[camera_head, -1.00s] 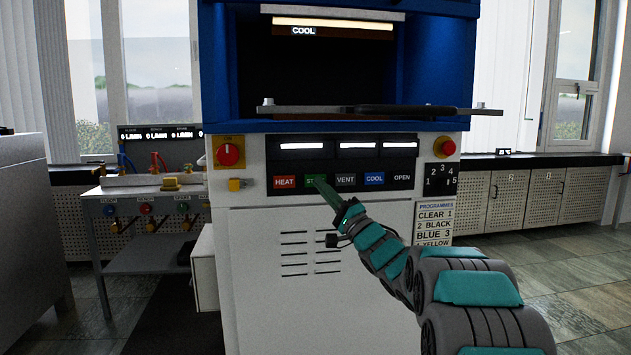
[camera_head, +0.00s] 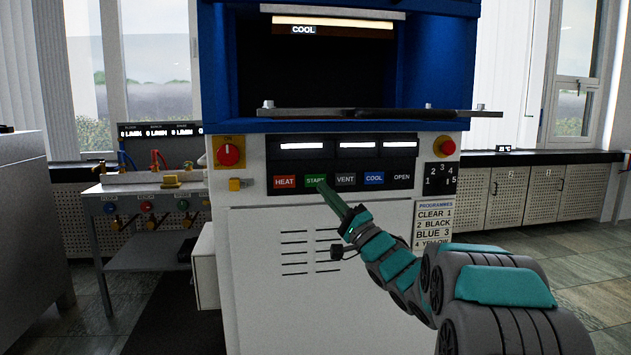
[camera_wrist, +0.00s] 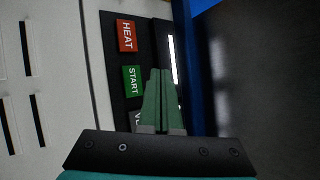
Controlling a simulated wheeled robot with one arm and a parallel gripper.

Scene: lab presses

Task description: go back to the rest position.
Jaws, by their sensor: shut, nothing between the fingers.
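My gripper (camera_head: 321,186) is shut and empty, its green fingers together. In the head view its tip is just below the green START button (camera_head: 315,181) on the press's front panel. In the wrist view the gripper (camera_wrist: 160,73) points along the panel beside the START button (camera_wrist: 132,81), with the red HEAT button (camera_wrist: 127,36) further up. The VENT button (camera_wrist: 137,122) is partly hidden there by my gripper. Whether the tip touches the panel cannot be told. My arm reaches in from the lower right.
The blue and white press (camera_head: 225,80) stands ahead, with a flat plate (camera_head: 300,113) jutting from its opening. A red knob (camera_head: 229,154) and a red button (camera_head: 444,146) flank the panel. A side bench (camera_head: 150,189) stands left. Open floor (camera_head: 590,275) lies at right.

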